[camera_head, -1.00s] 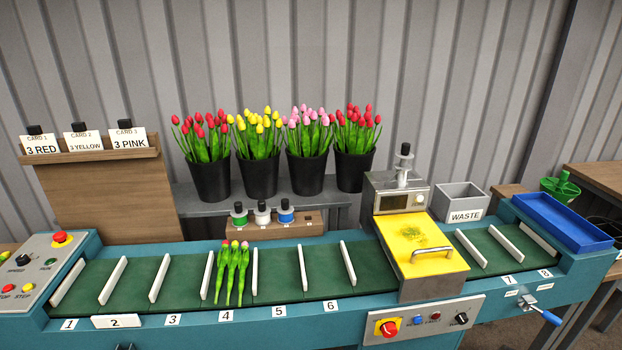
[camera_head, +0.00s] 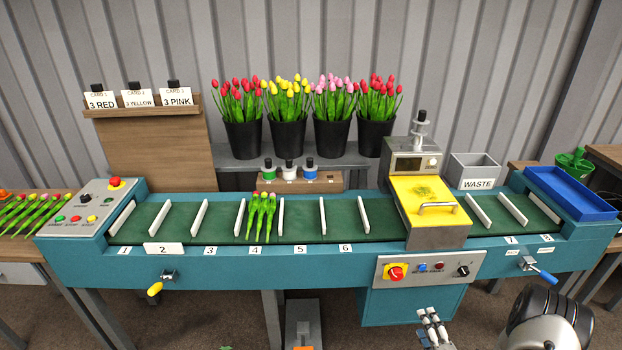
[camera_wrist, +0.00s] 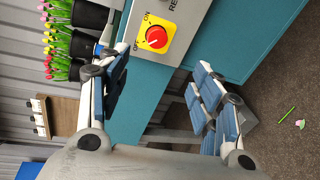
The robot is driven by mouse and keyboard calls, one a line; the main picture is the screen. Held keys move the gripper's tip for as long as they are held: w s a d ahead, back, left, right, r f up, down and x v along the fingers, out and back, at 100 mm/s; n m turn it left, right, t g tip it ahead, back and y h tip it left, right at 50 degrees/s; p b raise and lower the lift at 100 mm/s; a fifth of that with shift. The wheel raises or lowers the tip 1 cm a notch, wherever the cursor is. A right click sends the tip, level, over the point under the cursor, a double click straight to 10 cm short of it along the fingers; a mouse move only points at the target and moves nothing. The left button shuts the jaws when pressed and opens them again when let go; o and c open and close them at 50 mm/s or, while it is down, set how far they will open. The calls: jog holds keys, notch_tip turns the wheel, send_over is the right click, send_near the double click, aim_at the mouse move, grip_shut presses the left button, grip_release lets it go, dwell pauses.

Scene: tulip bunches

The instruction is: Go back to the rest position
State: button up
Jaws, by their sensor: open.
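My gripper (camera_head: 433,327) is at the bottom of the head view, right of centre, in front of the conveyor and below its control panel. In the wrist view my gripper (camera_wrist: 160,95) has its two fingers wide apart with nothing between them. The conveyor (camera_head: 240,262) runs across the head view. Three tulips (camera_head: 262,216), with mixed red, yellow and pink heads, lie side by side in slot 4 of the belt.
The red knob panel (camera_head: 430,270) is close behind my gripper; its knob (camera_wrist: 153,38) shows in the wrist view. A yellow-lidded machine (camera_head: 430,205), a waste bin (camera_head: 474,172) and a blue tray (camera_head: 570,193) stand right. A cut stem (camera_wrist: 286,114) lies on the floor.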

jog(key=w+r+m+g+h, duration=0.1)
jog(key=w+r+m+g, duration=0.15)
jog(key=r, duration=0.75)
jog(key=w+r+m+g+h, duration=0.2)
jog(key=w+r+m, duration=0.2)
jog(key=r, duration=0.7)
jog(key=s+a+r+m+g, duration=0.3)
jog(key=s+a+r+m, duration=0.25)
jog(key=s+r, duration=0.4)
jog(key=s+a+r+m+g, duration=0.1)
jog(key=s+a, duration=0.3)
jog(key=s, duration=0.4)
jog(key=s+a+r+m+g+y, duration=0.1)
jog(key=s+a+r+m, duration=0.3)
jog(key=s, duration=0.5)
jog(key=s+a+r+m+g, duration=0.1)
jog(key=s+a+r+m, duration=0.2)
jog(key=s+a, duration=0.2)
jog(key=s, duration=0.3)
jog(key=shift+s+a+g+y, duration=0.3)
jog(key=shift+a+g, duration=0.05)
jog(key=shift+a, duration=0.05)
